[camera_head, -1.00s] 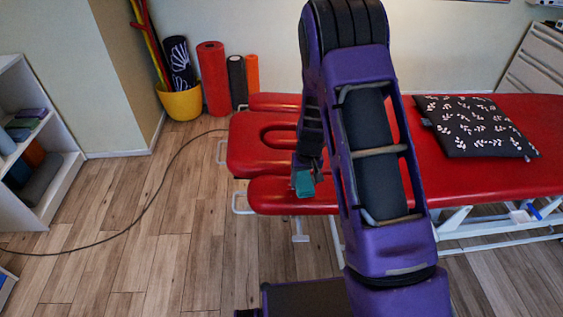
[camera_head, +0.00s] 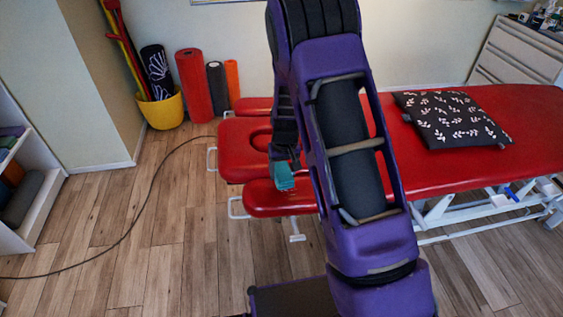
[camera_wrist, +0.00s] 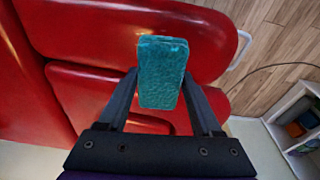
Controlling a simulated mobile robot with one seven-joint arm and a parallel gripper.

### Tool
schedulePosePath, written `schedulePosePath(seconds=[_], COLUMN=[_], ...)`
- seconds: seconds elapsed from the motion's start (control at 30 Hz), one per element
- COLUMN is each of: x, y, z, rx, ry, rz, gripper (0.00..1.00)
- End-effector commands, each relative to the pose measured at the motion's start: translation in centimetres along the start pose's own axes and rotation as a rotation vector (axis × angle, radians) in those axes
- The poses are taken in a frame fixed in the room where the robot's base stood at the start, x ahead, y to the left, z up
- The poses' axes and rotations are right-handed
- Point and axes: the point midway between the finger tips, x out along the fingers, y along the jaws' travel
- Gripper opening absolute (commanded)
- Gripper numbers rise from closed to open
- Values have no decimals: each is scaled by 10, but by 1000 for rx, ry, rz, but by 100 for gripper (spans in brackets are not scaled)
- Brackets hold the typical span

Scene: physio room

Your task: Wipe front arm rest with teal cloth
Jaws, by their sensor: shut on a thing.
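The front arm rest (camera_head: 262,203) is the red padded piece at the near left end of the red treatment table. It also shows across the top of the wrist view (camera_wrist: 90,25). My gripper (camera_wrist: 161,85) is shut on the teal cloth (camera_wrist: 162,72), a folded, thick block pointing toward the arm rest. In the head view the cloth (camera_head: 283,177) is at the far edge of the arm rest, beside the headrest (camera_head: 232,155). I cannot tell whether the cloth touches the arm rest. My arm hides the right part of the arm rest.
A black leaf-patterned cushion (camera_head: 455,120) lies on the red table (camera_head: 530,115). The far arm rest (camera_head: 252,104) is behind the headrest. A yellow bucket (camera_head: 162,110) and rolled mats (camera_head: 195,88) stand by the wall. A cable crosses the open floor at left, near a white shelf (camera_head: 50,205).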

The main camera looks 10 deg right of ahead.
Motion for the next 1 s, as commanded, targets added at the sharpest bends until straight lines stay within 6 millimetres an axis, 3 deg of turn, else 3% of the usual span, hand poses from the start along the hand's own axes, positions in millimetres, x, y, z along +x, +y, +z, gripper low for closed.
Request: schedulePosePath(seconds=[0.33,1.0], x=[-28,-29], y=[5,8], z=[-7,-7], rx=[2,2], ry=[3,1], rz=[0,0], gripper=[14,14])
